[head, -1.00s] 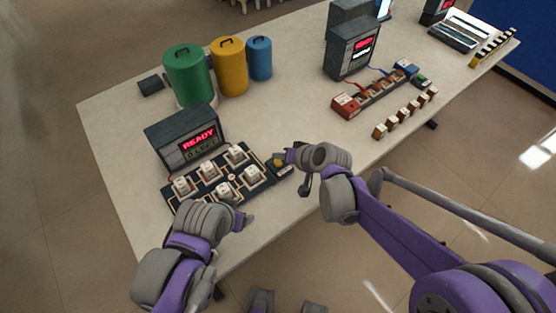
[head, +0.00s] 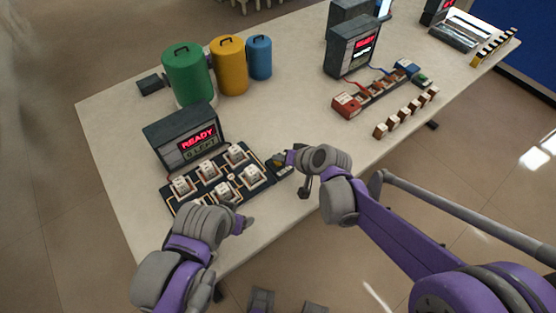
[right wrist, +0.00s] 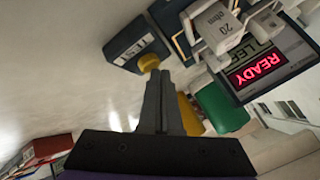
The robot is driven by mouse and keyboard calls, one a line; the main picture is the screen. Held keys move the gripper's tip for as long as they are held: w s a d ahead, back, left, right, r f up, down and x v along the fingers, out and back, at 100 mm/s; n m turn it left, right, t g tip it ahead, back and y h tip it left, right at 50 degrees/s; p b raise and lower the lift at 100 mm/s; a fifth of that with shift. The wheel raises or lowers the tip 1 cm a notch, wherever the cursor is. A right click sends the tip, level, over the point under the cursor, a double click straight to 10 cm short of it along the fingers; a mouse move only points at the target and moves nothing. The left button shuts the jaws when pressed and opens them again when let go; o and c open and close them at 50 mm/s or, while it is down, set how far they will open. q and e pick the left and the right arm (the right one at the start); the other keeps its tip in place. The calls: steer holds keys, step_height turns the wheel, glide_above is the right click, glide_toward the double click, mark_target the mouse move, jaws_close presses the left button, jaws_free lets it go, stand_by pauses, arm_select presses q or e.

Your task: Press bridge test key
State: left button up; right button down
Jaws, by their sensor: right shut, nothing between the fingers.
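The test key is a small dark block (right wrist: 136,42) with a white TEST label and a round yellow button (right wrist: 149,62). In the head view the key (head: 279,168) sits at the right end of the bridge board (head: 212,186), partly hidden by my right gripper (head: 284,159). My right gripper is shut and empty. In the right wrist view its fingertips (right wrist: 159,74) are at the yellow button; I cannot tell whether they touch it. My left gripper (head: 245,224) hovers near the board's front edge; its jaw opening is unclear.
A dark display (head: 186,135) reading READY stands behind the board. Green (head: 188,75), yellow (head: 229,66) and blue (head: 259,58) canisters stand behind it. A red-ended rack (head: 372,90) and a row of small blocks (head: 405,113) lie right. The tabletop between is clear.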

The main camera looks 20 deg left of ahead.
arm_select(q)
steer(key=shift+f, duration=0.25)
arm_select(e)
steer(key=shift+f, duration=0.3)
arm_select(q)
steer(key=shift+r, duration=0.1)
arm_select(e)
steer(key=shift+r, duration=0.15)
arm_select(q)
steer(key=shift+w+r+p, duration=0.1)
steer(key=shift+r+p, duration=0.25)
steer(key=shift+r, duration=0.15)
arm_select(e)
steer(key=shift+r, duration=0.75)
steer(key=shift+r+p, duration=1.55)
steer(key=shift+r, duration=1)
arm_select(q)
steer(key=r, duration=0.2)
steer(key=w+r, duration=0.1)
steer(key=shift+r, duration=0.35)
arm_select(e)
steer(key=shift+f, duration=0.1)
